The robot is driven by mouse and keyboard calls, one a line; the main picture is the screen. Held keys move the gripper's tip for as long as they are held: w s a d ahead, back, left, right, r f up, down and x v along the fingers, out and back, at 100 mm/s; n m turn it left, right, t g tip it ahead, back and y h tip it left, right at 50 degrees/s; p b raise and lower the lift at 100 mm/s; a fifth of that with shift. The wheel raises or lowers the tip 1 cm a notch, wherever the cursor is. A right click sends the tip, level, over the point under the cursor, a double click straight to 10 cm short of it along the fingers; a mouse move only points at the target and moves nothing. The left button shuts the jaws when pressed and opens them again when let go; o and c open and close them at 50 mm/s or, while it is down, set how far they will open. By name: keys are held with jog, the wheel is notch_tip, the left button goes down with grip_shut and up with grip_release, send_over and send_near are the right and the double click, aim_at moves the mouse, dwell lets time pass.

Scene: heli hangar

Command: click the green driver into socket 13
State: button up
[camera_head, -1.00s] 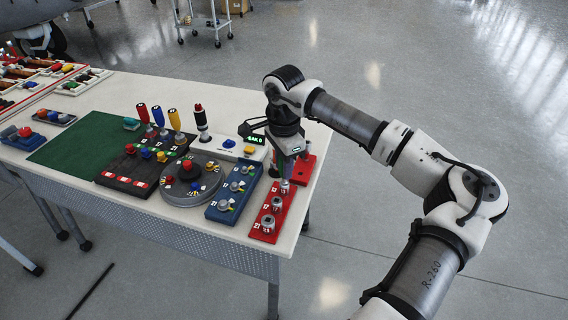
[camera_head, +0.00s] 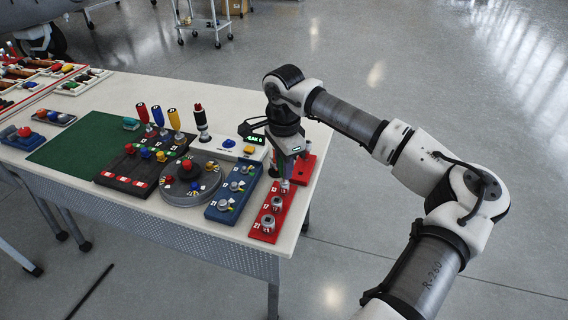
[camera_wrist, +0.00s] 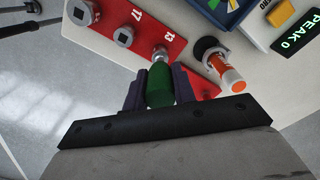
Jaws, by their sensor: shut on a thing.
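My gripper (camera_wrist: 160,88) is shut on the green driver (camera_wrist: 160,86), which lies between its two dark fingers in the wrist view. The driver's far end points at the metal socket 13 (camera_wrist: 160,52) on the red rail (camera_wrist: 183,30) and meets or overlaps it in the picture. I cannot tell whether it is seated in it. In the head view my gripper (camera_head: 287,163) is above the far part of the red rail (camera_head: 264,221), with socket 13 (camera_head: 284,187) right under it. The driver is mostly hidden there.
Sockets 17 (camera_head: 277,204) and 21 (camera_head: 268,222) stand nearer on the rail. A blue rail (camera_head: 222,212) with sockets and a grey round turntable (camera_head: 172,193) lie left. An orange-and-white driver (camera_wrist: 228,76) stands close right in the wrist view. A display (camera_wrist: 298,35) reads PEAK 0.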

jog(key=shift+r, duration=0.15)
dwell(0.3)
jog(key=shift+r+p, duration=0.6)
jog(key=shift+r, duration=0.4)
jog(key=shift+r, duration=0.25)
jog(key=shift+r+p, duration=1)
jog(key=shift+r, duration=0.85)
